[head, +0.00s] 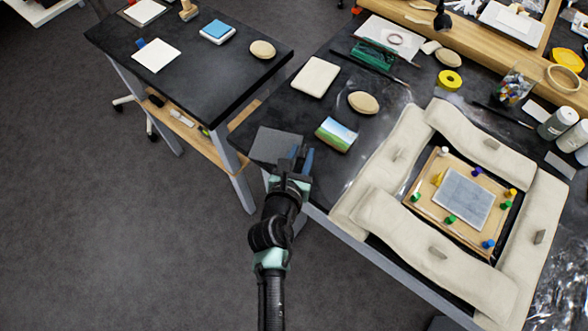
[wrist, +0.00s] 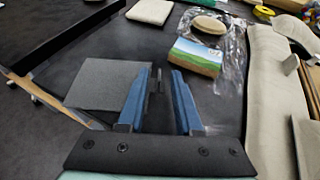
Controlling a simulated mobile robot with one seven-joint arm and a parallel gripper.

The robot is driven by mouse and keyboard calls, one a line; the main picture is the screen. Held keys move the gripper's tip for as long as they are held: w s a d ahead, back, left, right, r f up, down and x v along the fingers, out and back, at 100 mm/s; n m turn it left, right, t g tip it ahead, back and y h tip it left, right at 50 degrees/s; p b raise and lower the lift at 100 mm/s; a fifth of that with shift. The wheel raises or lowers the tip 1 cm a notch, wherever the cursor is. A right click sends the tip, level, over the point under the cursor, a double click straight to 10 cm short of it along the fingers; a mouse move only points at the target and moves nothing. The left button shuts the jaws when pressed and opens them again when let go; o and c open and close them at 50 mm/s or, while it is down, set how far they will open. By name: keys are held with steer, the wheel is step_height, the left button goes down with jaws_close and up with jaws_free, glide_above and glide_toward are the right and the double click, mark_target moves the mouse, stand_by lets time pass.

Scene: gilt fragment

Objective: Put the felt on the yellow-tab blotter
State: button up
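A flat grey square (head: 275,147), which looks like the felt, lies at the near left corner of the right-hand black table. It also shows in the wrist view (wrist: 106,84), left of my gripper's fingers. My gripper (head: 299,158) is over the table edge at the square's right side. In the wrist view its two blue fingers (wrist: 163,76) stand apart with no object held between them. A white blotter (head: 157,56) with a blue tab lies on the left table. Another white square (head: 144,11) lies farther back there. I cannot make out a yellow tab.
A landscape picture block (head: 336,134), an oval stone-like piece (head: 363,102) and a cream pad (head: 315,76) lie beyond my gripper. Cream sandbags (head: 425,238) surround a wooden board with coloured pegs at right. The left table (head: 205,80) has bare room in front.

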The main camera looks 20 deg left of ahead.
steer(key=v, duration=0.8)
steer(key=w+d+r+m+t, duration=0.1)
steer(key=w+r+m+t, duration=0.15)
steer(key=r+m, duration=0.7)
steer(key=w+d+r+m+t, duration=0.15)
steer(key=w+r+m, duration=0.3)
steer(key=r, duration=0.95)
steer(key=w+d+r+m+t, duration=0.1)
steer(key=w+r+m+t, duration=0.2)
steer(key=r+m, duration=0.65)
steer(key=s+d+r+m+t, duration=0.2)
steer(key=s+r+m, duration=0.2)
steer(key=r, duration=0.6)
steer(key=s+d+r+m+t, duration=0.2)
steer(key=s+r+m, duration=0.2)
steer(key=r, duration=0.5)
steer(key=s+d+r+m+t, duration=0.2)
steer(key=s+r+m+t, duration=0.1)
steer(key=r, duration=0.7)
steer(key=shift+s+r+m+h, duration=0.4)
steer(key=shift+s+m, duration=0.25)
steer(key=shift+m, duration=0.3)
